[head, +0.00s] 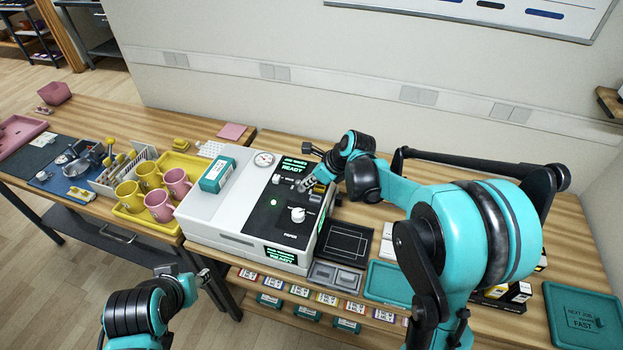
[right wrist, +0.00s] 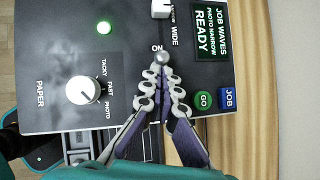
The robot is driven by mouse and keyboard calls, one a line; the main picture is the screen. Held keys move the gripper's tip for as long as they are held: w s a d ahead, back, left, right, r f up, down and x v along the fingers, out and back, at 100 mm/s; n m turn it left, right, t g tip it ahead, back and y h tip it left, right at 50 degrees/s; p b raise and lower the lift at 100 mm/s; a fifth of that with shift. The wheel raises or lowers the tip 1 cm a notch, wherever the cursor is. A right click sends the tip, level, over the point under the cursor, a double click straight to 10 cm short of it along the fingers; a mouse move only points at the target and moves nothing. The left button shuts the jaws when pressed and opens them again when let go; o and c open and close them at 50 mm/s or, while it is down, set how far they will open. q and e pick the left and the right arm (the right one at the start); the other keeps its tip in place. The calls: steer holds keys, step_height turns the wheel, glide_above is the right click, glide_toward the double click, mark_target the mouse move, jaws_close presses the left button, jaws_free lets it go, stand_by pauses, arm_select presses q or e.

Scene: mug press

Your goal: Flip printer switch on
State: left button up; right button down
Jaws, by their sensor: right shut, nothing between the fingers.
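The printer (head: 215,212) is a white machine with a black control panel (head: 262,222) on the wooden bench. Its screen (right wrist: 213,30) is lit and reads READY. A green lamp (right wrist: 104,28) glows on the panel. The switch's round metal tip (right wrist: 162,57) sits beside the word ON in the right wrist view. My right gripper (right wrist: 162,74) is shut and empty, with its fingertips right at the switch tip; I cannot tell whether they touch. In the head view it is over the panel (head: 307,184). My left gripper (head: 197,279) is low in front of the bench, its jaws unclear.
On the panel are a white PAPER knob (right wrist: 83,91), a white slider (right wrist: 161,9), a green GO button (right wrist: 204,99) and a blue JOB button (right wrist: 227,97). A yellow tray (head: 160,226) with mugs stands left of the printer. A teal box (head: 217,174) lies on top.

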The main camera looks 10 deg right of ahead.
steer(key=shift+d, duration=0.1)
arm_select(q)
steer(key=shift+r+p, duration=0.55)
arm_select(e)
steer(key=shift+s+r, duration=0.1)
steer(key=shift+r, duration=0.65)
